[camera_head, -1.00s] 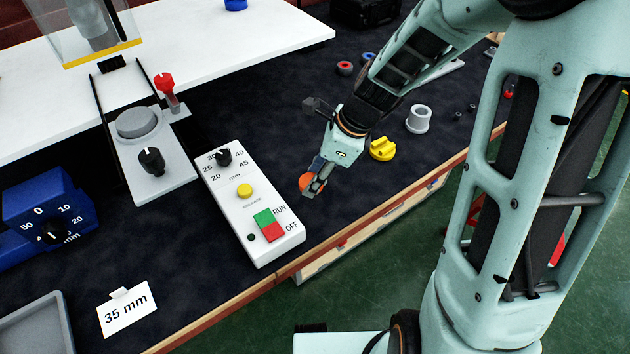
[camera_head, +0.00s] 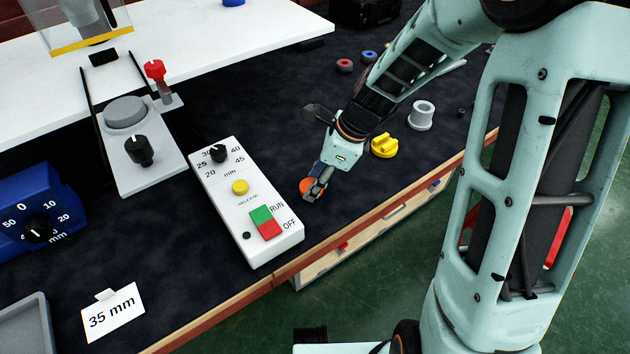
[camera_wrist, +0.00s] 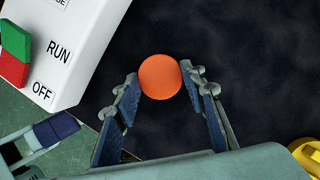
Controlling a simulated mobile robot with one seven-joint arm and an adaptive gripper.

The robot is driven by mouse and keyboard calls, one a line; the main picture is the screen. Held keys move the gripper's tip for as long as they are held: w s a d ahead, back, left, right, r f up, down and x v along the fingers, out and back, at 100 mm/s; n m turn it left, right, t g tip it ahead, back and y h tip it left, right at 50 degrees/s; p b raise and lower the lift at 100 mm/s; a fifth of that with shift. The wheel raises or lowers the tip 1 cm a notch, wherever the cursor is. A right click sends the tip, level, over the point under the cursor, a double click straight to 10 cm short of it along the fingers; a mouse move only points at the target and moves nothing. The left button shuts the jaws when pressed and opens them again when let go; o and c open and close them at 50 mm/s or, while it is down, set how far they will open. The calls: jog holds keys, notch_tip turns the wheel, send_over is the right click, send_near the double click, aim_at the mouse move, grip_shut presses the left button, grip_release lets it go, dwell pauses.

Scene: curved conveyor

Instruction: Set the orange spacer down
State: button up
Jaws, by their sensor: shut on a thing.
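The orange spacer (camera_wrist: 160,77) shows as a round disc between my fingertips in the wrist view. In the head view the orange spacer (camera_head: 306,186) is partly hidden by my fingers. My gripper (camera_wrist: 160,84) is shut on it, one finger at each side. In the head view my gripper (camera_head: 312,189) is just right of the white control box, over the dark mat. I cannot tell whether the spacer touches the mat.
The white control box (camera_head: 272,250) stands close on the left. A yellow knobbed piece (camera_head: 384,146) and a grey flanged bushing (camera_head: 421,115) sit to the right. A "35 mm" card (camera_head: 112,313) stands at lower left. The dark mat (camera_head: 275,125) behind my gripper is clear.

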jog(key=o, duration=1.1)
jog(key=shift+f, duration=0.15)
jog(key=shift+r, duration=0.3)
jog(key=p+v, duration=0.3)
jog(key=v, duration=0.8)
jog(key=shift+s+d+r, duration=0.1)
jog(key=shift+r, duration=0.3)
